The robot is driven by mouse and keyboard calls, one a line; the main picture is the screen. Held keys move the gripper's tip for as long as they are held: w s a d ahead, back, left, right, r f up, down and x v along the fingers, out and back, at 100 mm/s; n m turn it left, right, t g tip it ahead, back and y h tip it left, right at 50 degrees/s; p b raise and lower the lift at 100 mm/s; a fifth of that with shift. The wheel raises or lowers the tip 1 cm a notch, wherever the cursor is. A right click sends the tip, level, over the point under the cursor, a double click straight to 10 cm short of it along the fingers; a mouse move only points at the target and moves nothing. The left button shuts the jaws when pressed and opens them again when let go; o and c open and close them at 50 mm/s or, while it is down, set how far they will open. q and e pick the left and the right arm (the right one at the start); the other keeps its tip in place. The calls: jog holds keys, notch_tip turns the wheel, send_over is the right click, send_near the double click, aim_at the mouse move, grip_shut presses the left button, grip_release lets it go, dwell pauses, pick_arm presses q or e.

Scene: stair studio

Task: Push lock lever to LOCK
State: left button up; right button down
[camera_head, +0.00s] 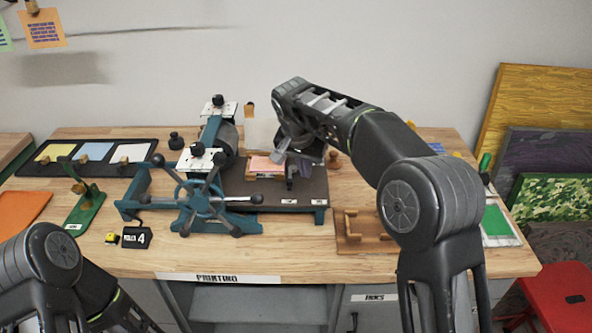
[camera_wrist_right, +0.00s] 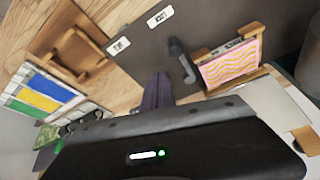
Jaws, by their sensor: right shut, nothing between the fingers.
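The lock lever appears as a small dark lever (camera_head: 290,181) on the press bed (camera_head: 262,187), beside the framed pink block; in the right wrist view the lever (camera_wrist_right: 182,61) stands between the block and my fingers. Two small white labels, one (camera_head: 289,201) and another (camera_head: 323,201), sit on the bed's front edge; their words are too small to read for sure. My right gripper (camera_head: 288,160) is shut and empty above the bed; its fingers (camera_wrist_right: 158,91) are close to the lever in the right wrist view, contact unclear. My left gripper is out of view.
The framed pink block (camera_wrist_right: 230,65) lies beside the lever. The press's spoked wheel (camera_head: 204,197) and roller stand left of the bed. A wooden rack (camera_head: 361,232) sits to its right. The front strip of the table (camera_head: 280,249) is mostly free.

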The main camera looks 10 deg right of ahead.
notch_tip(320, 180, up, 10)
jog(key=a, duration=0.2)
jog(key=shift+s+f, duration=0.25)
jog(key=shift+a, duration=0.1)
